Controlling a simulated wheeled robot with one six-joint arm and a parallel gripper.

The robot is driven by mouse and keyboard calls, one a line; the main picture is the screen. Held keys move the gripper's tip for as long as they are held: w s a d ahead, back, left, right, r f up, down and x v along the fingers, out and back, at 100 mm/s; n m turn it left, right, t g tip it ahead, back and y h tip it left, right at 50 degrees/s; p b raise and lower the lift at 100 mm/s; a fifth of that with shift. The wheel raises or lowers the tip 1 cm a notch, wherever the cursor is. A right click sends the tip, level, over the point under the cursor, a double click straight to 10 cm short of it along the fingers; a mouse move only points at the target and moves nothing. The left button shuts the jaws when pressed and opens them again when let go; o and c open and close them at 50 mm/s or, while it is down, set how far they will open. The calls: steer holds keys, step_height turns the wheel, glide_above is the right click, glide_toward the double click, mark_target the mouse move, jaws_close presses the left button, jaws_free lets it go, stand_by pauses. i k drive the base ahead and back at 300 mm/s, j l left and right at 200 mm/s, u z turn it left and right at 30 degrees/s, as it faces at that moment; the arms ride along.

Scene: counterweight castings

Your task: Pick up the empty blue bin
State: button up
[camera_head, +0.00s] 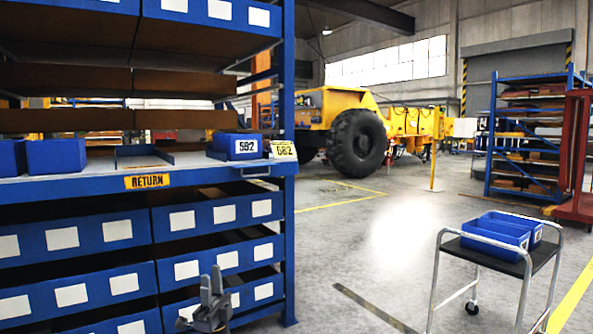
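Two blue bins stand side by side on a black-topped cart at the lower right, a front one (495,235) and one behind it (522,222). Their visible insides look blue and empty, though the floors are partly hidden.
The blue rack (289,240) with its RETURN shelf (95,184) fills the left. The cart (483,253) has raised metal handles at both ends. Open floor (370,250) lies between rack and cart. A yellow vehicle (345,110) and another blue rack (490,140) stand behind.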

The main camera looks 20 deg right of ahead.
mark_target(238, 147)
steer(key=i+j+z, duration=0.3)
steer(key=z, duration=0.15)
steer(key=i+j+z, duration=0.65)
steer(key=j+z, duration=0.3)
